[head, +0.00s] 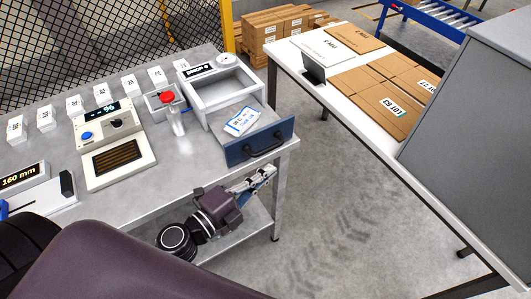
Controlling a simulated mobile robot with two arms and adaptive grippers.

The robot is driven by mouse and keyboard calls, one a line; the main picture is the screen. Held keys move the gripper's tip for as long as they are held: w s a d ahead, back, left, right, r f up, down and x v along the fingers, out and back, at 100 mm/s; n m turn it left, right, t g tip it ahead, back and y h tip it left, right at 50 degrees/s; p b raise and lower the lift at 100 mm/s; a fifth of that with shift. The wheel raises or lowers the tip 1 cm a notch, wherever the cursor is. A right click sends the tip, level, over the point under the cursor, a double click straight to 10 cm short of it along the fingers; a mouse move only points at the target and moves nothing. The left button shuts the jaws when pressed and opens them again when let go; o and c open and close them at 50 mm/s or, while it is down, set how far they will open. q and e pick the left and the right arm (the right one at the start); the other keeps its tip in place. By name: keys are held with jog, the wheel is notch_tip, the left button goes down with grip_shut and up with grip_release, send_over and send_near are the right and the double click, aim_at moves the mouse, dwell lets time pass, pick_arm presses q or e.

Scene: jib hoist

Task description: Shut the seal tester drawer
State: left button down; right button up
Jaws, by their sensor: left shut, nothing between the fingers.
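The seal tester (222,87) is a white box with a dark display at the right end of the grey bench. Its drawer (260,142) stands open, pulled out to the front right, with a blue front and a black handle (268,150). A white and blue printed packet (241,121) lies in the drawer. My left gripper (273,170) is shut and empty. In the picture it is just below the drawer handle, with a small gap between them; the depth between them is hard to judge. My right gripper is not in view.
A white table (320,95) with brown cartons stands at the right, beside a grey cabinet (465,120). The floor between bench and table is clear.

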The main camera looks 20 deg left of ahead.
aim_at(238, 125)
pick_arm(q)
jog(key=w, duration=0.1)
jog(key=w+a, duration=0.1)
jog(key=w, duration=0.1)
jog(key=w+a+f, duration=0.1)
jog(key=w, duration=0.1)
jog(key=shift+p, duration=0.3)
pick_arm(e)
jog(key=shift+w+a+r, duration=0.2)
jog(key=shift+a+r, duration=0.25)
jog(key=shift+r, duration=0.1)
pick_arm(q)
jog(key=shift+w+a+r, duration=0.1)
jog(key=shift+w+a, duration=0.25)
jog(key=shift+a, duration=0.1)
jog(key=w+a, duration=0.2)
jog(key=a, duration=0.1)
jog(key=w+a, duration=0.3)
jog(key=w+a+b, duration=0.1)
jog(key=w+a, duration=0.1)
jog(key=a, duration=0.2)
jog(key=shift+w, duration=0.35)
jog(key=shift+w+a, duration=0.55)
jog(key=shift+a, duration=0.15)
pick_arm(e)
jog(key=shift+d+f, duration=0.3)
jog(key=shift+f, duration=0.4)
